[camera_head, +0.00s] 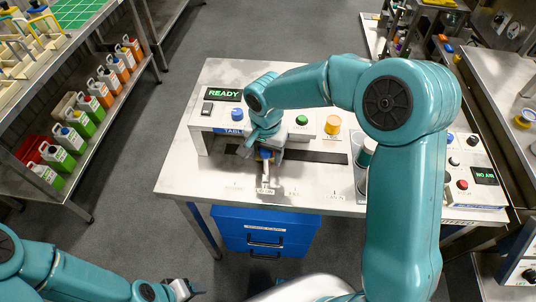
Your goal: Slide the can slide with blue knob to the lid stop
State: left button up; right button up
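The seamer bench has a dark slide track (318,157) running left to right across its top. The can slide's blue knob (265,154) shows at the left part of the track, partly covered by my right gripper. A pale metal piece (266,175) extends from there toward the front edge. My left gripper (187,289) is low at the bottom, away from the bench.
A panel behind the track carries a green READY display (223,94), another blue knob (237,114), a green button (302,120) and an orange knob (333,124). A blue drawer unit (262,228) is below. Bottle shelves stand left.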

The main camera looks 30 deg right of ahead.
jog(key=shift+s, duration=0.1)
notch_tip(320, 180, up, 16)
jog(key=shift+b, duration=0.3)
jog(key=shift+r, duration=0.1)
jog(key=shift+s, duration=0.1)
dwell(0.5)
